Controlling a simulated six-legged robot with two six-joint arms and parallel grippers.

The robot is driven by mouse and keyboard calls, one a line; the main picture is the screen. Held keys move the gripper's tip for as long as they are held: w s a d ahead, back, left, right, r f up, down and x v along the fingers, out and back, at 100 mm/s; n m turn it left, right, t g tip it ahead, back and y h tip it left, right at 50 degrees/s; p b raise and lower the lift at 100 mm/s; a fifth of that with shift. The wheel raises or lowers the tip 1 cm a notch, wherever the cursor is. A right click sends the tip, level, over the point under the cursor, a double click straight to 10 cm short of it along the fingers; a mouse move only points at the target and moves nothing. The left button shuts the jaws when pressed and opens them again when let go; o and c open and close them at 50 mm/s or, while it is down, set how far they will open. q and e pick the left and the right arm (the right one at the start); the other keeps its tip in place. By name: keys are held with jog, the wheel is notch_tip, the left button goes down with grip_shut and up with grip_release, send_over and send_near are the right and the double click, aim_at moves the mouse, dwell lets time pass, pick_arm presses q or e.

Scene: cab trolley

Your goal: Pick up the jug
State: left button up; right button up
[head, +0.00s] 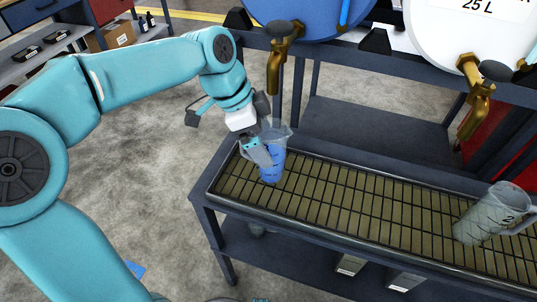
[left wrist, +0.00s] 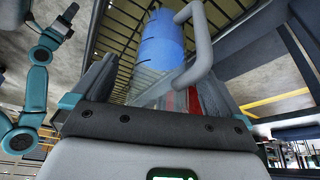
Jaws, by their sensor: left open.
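A clear jug (head: 273,165) with blue liquid stands upright on the grated drip tray (head: 335,200), below a brass tap. In the left wrist view the jug's blue body (left wrist: 162,45) and its pale handle (left wrist: 203,45) show ahead of the jaws. My left gripper (head: 258,152) is open at the jug's near left side, partly overlapping it. In the left wrist view the lower handle reaches between the open fingers (left wrist: 158,88). Contact cannot be told. A second, greyish jug (head: 488,214) marked "2" stands at the tray's right end.
Brass taps (head: 277,55) and (head: 478,105) hang from a blue drum (head: 305,15) and a white drum (head: 475,40) marked "25 L". The dark trolley frame (head: 320,230) surrounds the tray. Open concrete floor lies left of it. A shelf with a cardboard box (head: 117,35) stands behind.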

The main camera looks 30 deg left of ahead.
pick_arm(q)
jog(key=x, duration=0.2)
jog(key=shift+w+d+f, duration=0.1)
jog(key=shift+w+f, duration=0.05)
jog(key=shift+f, duration=0.25)
jog(key=shift+r, duration=0.1)
jog(key=c, duration=1.2)
